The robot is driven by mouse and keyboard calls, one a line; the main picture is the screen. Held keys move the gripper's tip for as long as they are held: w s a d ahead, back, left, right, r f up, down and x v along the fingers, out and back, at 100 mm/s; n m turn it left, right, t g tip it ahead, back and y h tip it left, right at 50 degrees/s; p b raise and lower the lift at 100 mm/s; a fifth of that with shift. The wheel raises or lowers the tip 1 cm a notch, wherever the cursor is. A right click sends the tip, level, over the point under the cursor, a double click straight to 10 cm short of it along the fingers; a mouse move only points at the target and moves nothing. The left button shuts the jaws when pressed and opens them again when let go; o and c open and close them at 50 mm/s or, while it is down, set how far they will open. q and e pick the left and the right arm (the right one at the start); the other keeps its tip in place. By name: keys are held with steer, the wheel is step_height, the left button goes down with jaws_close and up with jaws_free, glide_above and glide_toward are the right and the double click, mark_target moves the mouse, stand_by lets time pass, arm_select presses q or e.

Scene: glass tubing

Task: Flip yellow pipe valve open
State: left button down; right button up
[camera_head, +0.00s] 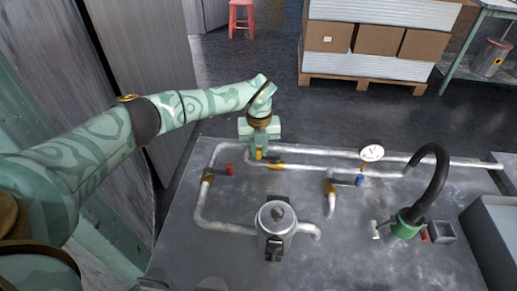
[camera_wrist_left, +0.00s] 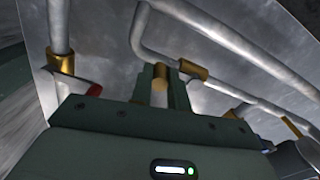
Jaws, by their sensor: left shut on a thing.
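The yellow valve handle (camera_head: 259,155) is a small piece beside a brass fitting (camera_head: 276,166) on the upper pipe run. My left gripper (camera_head: 257,150) reaches down to it from above and hides most of it. In the left wrist view, the fingers (camera_wrist_left: 164,88) are close together around a narrow yellowish-brown piece (camera_wrist_left: 160,74), next to the brass fitting (camera_wrist_left: 193,69). The gripper is shut on the handle. The exact angle of the handle is hard to tell. My right gripper is not in view.
A red valve handle (camera_head: 230,169) is close by on the left, and a blue one (camera_head: 359,180) on the right. A round gauge (camera_head: 372,152), a metal pot-like vessel (camera_head: 276,217) and a black curved hose (camera_head: 437,165) stand among the pipes. The table front (camera_head: 350,265) is clear.

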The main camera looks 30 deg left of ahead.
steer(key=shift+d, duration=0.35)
arm_select(q)
steer(key=c, duration=1.3)
jaws_free()
steer(key=shift+c, duration=0.2)
